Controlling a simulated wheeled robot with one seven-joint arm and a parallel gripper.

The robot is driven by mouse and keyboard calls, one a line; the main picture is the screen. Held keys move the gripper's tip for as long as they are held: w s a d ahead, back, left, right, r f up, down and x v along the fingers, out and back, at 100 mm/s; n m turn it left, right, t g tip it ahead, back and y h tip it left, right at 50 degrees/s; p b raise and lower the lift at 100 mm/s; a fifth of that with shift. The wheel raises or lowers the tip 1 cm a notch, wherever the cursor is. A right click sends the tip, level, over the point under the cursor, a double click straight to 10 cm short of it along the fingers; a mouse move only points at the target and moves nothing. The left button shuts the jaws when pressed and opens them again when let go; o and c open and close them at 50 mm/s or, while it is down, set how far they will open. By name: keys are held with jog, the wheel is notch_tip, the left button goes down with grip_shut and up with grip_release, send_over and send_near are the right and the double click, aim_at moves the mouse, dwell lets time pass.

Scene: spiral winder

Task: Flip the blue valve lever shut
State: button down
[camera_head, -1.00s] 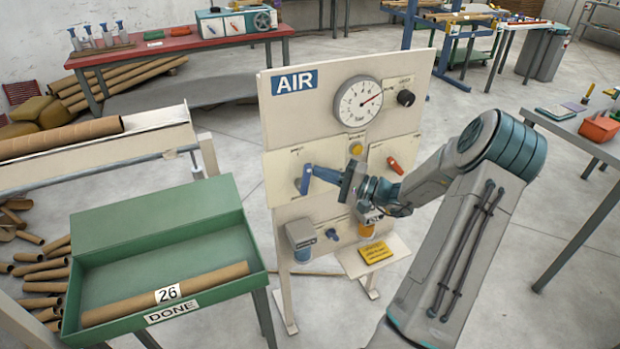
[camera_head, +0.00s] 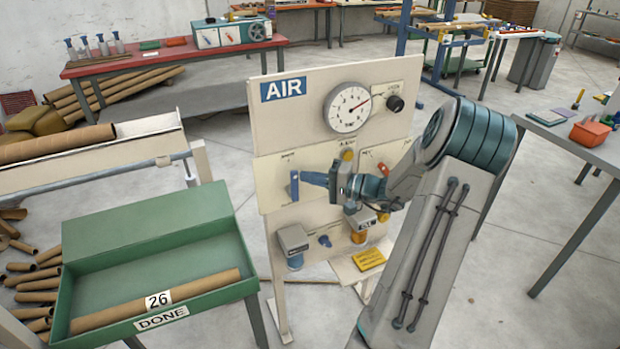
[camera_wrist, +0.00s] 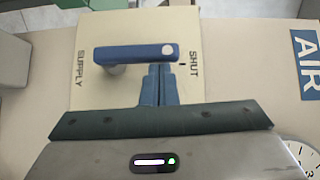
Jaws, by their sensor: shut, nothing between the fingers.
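The blue valve lever (camera_head: 294,184) is on the left of the air panel (camera_head: 272,134) and stands about upright. In the wrist view, the lever (camera_wrist: 135,53) lies across the picture, its white-dotted end beside the SHUT label (camera_wrist: 193,60). Its other end, with the pivot, is near the SUPPLY label (camera_wrist: 83,70). My gripper (camera_head: 304,178) is shut and empty, just right of the lever. In the wrist view, the closed blue fingertips (camera_wrist: 158,67) are right by the lever's dotted end. I cannot tell whether they touch it.
A pressure gauge (camera_head: 348,105) and black knob (camera_head: 395,103) sit higher on the panel. Below are a filter unit (camera_head: 293,240) and a yellow block (camera_head: 368,259). A green tray (camera_head: 240,285) stands at the left front.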

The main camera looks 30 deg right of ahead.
jog(key=w+d+b+v, duration=0.1)
jog(key=d+b+v, duration=0.1)
jog(key=v, duration=1.1)
jog(key=shift+w+f, duration=0.25)
jog(key=shift+w, duration=0.1)
jog(key=a+r+n+g+h+p, duration=0.1)
jog(key=a+n+g, duration=0.3)
jog(key=a+g, duration=1.15)
jog(key=s+a+r+n+t+h+p, duration=0.1)
jog(key=s+a+r+n+t+h, duration=0.1)
jog(key=s+a+h, duration=0.3)
jog(key=s+a+r+n+t+h+p, duration=0.1)
jog(key=s+a+r+n+t+h, duration=0.1)
jog(key=s+a, duration=0.7)
jog(key=a+n+h, duration=0.1)
jog(key=a+h, duration=0.1)
jog(key=shift+s+a+r+n+h, duration=0.15)
jog(key=shift+s+r+n+h, duration=0.15)
jog(key=shift+h, duration=0.1)
